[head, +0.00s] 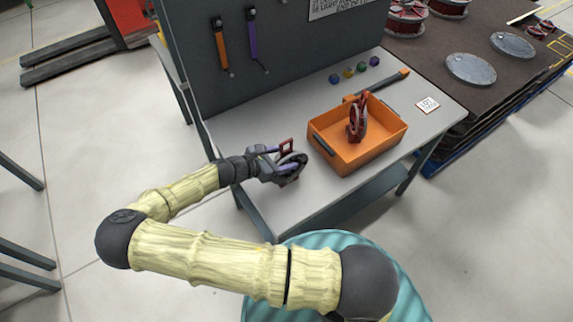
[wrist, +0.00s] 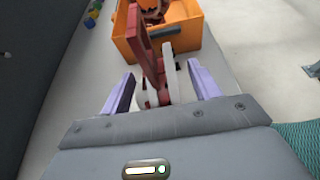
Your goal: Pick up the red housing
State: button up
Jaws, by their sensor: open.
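A red housing (head: 287,146) with grey parts stands on the grey table at the near left of the orange bin. In the wrist view the red housing (wrist: 147,50) rises between my purple fingers, with room on both sides of it. My gripper (head: 279,160) is open around it, low over the table. The wrist view shows my gripper (wrist: 161,72) with its fingers wide apart. The housing's lower part is partly hidden by my gripper. Another red part (head: 357,118) stands in the orange bin (head: 352,160).
The orange bin (wrist: 190,30) is just beyond the housing. An orange-handled tool (head: 385,84), several small coloured pieces (head: 349,72) and a label card (head: 427,105) lie farther back. A dark tool board (head: 270,55) rises along the table's back left edge.

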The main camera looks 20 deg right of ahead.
jog(key=shift+x, duration=1)
grip_shut()
jog(key=shift+r, duration=0.1)
